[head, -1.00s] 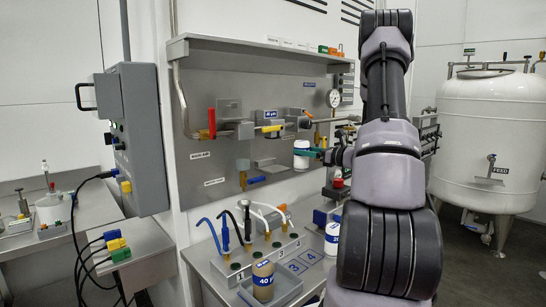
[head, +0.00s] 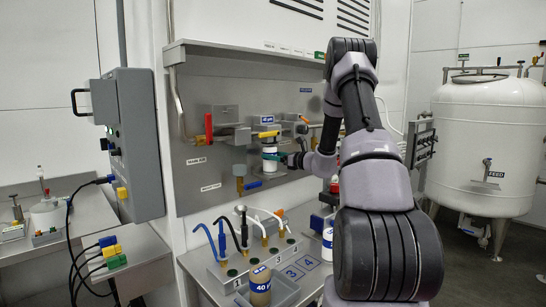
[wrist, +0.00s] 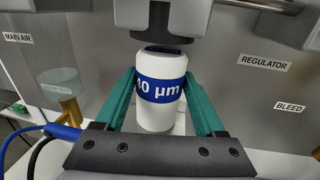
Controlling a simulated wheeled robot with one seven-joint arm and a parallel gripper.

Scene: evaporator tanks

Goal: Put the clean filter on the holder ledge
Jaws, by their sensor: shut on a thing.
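The clean filter is a white cylinder with a blue "µm" band (wrist: 160,92); it also shows in the head view (head: 270,157). It is upright in front of the wall panel, just below a dark round fitting (wrist: 160,44). I cannot tell whether its top touches that fitting. My gripper (wrist: 160,105) is shut on it, one teal finger on each side; it also shows in the head view (head: 287,159). The holder ledge (head: 271,177) is a small grey bracket on the panel, partly hidden below the filter. I cannot tell whether the filter touches it.
A brown filter labelled 40 (head: 260,284) stands in a grey tray on the bench. Several hoses (head: 243,228) rise from a numbered rack. A white container (head: 328,242) stands at the right.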

